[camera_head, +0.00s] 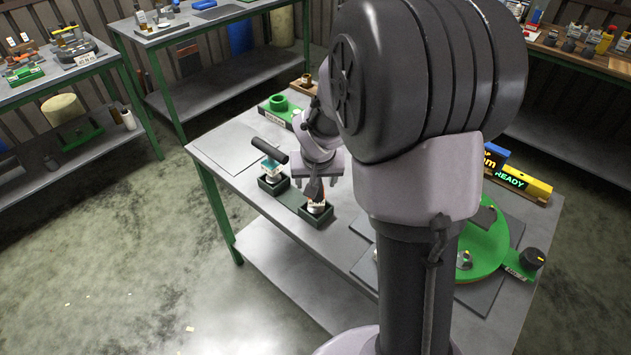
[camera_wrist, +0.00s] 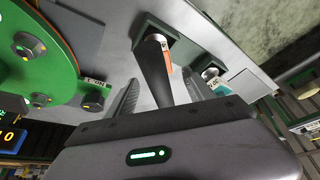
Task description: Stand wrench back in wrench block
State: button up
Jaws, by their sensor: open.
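A T-handled tool (camera_head: 269,153) with a teal collar stands in the left socket. I cannot tell for sure which tool is the wrench. My gripper (camera_head: 317,176) is open over the right socket, its fingers (camera_wrist: 160,80) on either side of the dark handle, apparently apart from it.
A round green plate (camera_head: 487,245) with knobs lies at the table's right, partly hidden by my arm. A yellow box and READY display (camera_head: 522,183) stand behind it.

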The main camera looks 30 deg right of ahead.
jog(key=p+v, duration=0.2)
jog(key=v, duration=0.6)
jog(key=s+a+r+y, duration=0.2)
jog(key=s+a+r, duration=0.2)
jog(key=s+a, duration=0.4)
jog(key=s+a+r+t+y+b, duration=0.1)
jog(key=s+a+r+y, duration=0.1)
jog(key=s+a+r, duration=0.3)
jog(key=shift+s+a+r+n+t, duration=0.3)
jog(key=shift+s+a, duration=1.55)
jog(key=shift+s, duration=1.85)
